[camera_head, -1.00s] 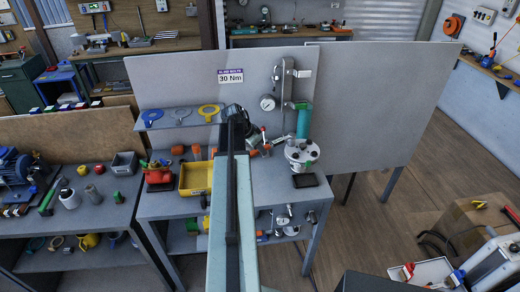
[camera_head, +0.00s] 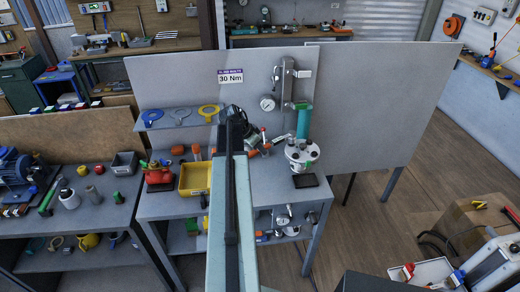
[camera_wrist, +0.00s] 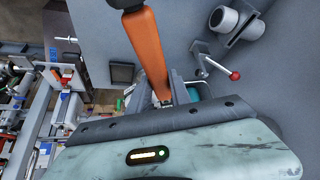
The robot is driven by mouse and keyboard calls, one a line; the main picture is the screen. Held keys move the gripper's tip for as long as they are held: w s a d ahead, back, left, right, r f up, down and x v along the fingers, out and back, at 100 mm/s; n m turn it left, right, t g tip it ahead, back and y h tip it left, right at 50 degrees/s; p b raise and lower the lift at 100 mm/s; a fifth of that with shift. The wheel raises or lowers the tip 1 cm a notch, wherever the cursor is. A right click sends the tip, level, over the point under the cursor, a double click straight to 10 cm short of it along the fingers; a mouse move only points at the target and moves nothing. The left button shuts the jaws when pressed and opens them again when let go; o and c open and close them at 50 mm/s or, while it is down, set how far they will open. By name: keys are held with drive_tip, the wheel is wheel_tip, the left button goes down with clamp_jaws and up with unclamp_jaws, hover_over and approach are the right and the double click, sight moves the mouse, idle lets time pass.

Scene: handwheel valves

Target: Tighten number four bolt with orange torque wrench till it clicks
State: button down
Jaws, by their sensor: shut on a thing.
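An orange-handled torque wrench (camera_wrist: 147,48) fills the upper middle of the wrist view, dark at its near end. My gripper (camera_wrist: 165,102) is shut on it, though the jaws are mostly hidden behind my wrist plate. In the head view my gripper (camera_head: 234,116) is at the arm's tip above the bench, partly hidden by my arm. A short orange piece (camera_head: 252,153) shows beside it. The white round flange (camera_head: 302,154) with several dark bolts stands to its right, below a green cylinder (camera_head: 304,121). Bolt numbers are too small to read, and the wrench's contact with a bolt cannot be seen.
A sign reading 30 Nm (camera_head: 230,76) hangs on the grey back panel. A gauge (camera_head: 268,103) is fixed above the flange. A yellow bin (camera_head: 194,178) and a dark flat pad (camera_head: 305,181) lie on the bench. A red-knobbed lever (camera_wrist: 234,75) is close on the right.

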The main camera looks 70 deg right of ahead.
drive_tip(key=shift+r+p, duration=0.25)
drive_tip(key=shift+p, duration=0.3)
drive_tip(key=shift+s+a+n+t, duration=0.3)
drive_tip(key=shift+s+a+n, duration=0.1)
drive_tip(key=shift+s+n, duration=0.15)
drive_tip(key=shift+r, duration=0.15)
idle(0.5)
drive_tip(key=shift+r, duration=0.1)
drive_tip(key=shift+r+p, duration=0.4)
drive_tip(key=shift+p, duration=0.1)
drive_tip(key=shift+r, duration=0.1)
